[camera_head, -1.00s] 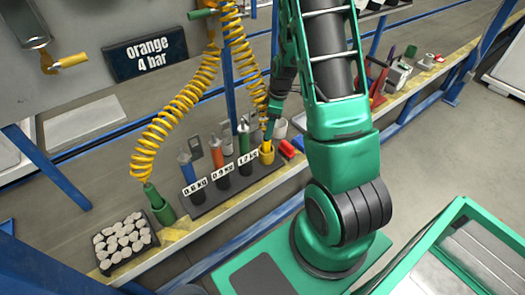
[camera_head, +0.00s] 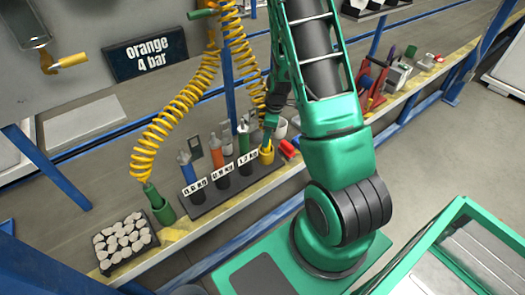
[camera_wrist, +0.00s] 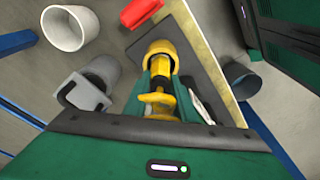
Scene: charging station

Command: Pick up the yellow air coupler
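My gripper (camera_head: 270,122) is just above that cup. In the wrist view my gripper's green fingers (camera_wrist: 162,88) lie on both sides of the coupler. I cannot tell whether they press on it. In the head view my gripper hides most of the coupler.
The tool rack (camera_head: 205,205) with weight labels stands left of the yellow cup. A red block (camera_head: 288,148) lies right of it, close by. A white cup (camera_wrist: 70,28) stands near.

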